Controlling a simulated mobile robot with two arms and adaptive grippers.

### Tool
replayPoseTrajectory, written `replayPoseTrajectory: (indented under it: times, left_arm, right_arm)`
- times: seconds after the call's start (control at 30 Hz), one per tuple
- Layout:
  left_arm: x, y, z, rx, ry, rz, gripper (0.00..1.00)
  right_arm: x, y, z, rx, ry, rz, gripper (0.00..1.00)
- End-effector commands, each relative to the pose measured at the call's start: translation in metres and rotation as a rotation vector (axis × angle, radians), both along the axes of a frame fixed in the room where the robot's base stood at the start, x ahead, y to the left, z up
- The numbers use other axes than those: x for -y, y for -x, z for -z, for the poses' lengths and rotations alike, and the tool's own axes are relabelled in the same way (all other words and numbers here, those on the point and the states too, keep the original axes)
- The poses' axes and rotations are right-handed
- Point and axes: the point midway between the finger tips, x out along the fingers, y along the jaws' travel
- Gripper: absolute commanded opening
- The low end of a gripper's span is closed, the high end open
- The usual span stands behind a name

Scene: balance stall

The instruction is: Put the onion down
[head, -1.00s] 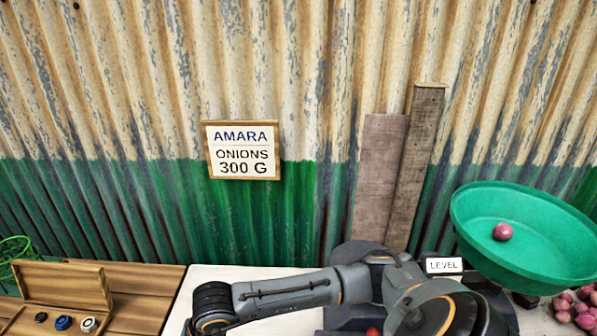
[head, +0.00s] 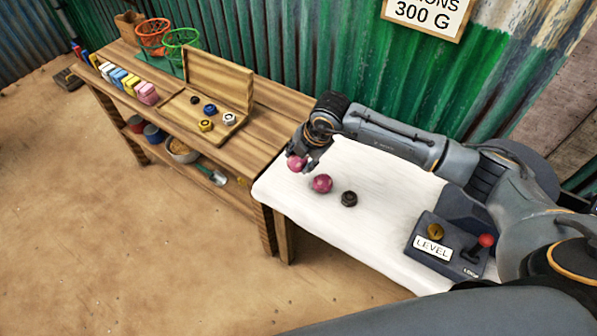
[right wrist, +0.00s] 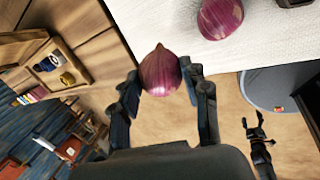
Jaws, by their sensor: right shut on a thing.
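My right gripper (head: 309,157) is shut on a purple-red onion (head: 296,163) near the left end of the white table (head: 385,230). The right wrist view shows this onion (right wrist: 161,75) between both fingers, with the table edge and floor behind it. I cannot tell whether it touches the table. A second onion (head: 322,183) lies loose on the table close by; it also shows in the right wrist view (right wrist: 219,17). My left gripper (right wrist: 257,125) appears small and empty in the right wrist view, its fingers apart; the head view does not show it.
A dark round weight (head: 349,198) sits right of the loose onion. The LEVEL box (head: 440,245) with a red-knobbed lever stands at the table's right. Left is a wooden bench (head: 270,110) with an open weight case (head: 218,85). White tabletop is clear between weight and box.

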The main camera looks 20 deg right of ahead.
Motion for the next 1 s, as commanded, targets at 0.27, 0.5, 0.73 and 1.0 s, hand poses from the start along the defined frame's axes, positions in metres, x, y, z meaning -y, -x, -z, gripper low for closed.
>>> replayPoseTrajectory:
  times: [0.27,0.5,0.73,1.0]
  left_arm:
    - [0.0,0.003,0.033,-0.004,-0.001,0.0,0.73]
    - [0.0,0.003,0.047,-0.005,-0.001,0.0,0.73]
    - [0.0,0.004,0.068,-0.006,0.0,0.0,0.73]
    - [0.0,0.003,0.066,-0.005,0.0,0.0,0.73]
  right_arm:
    - [0.003,-0.023,0.028,0.003,-0.001,0.001,0.12]
    - [0.004,-0.032,0.041,0.003,-0.002,0.0,0.12]
    - [0.005,-0.032,0.07,0.002,-0.001,0.0,0.12]
    - [0.005,-0.032,0.068,0.001,-0.001,0.0,0.12]
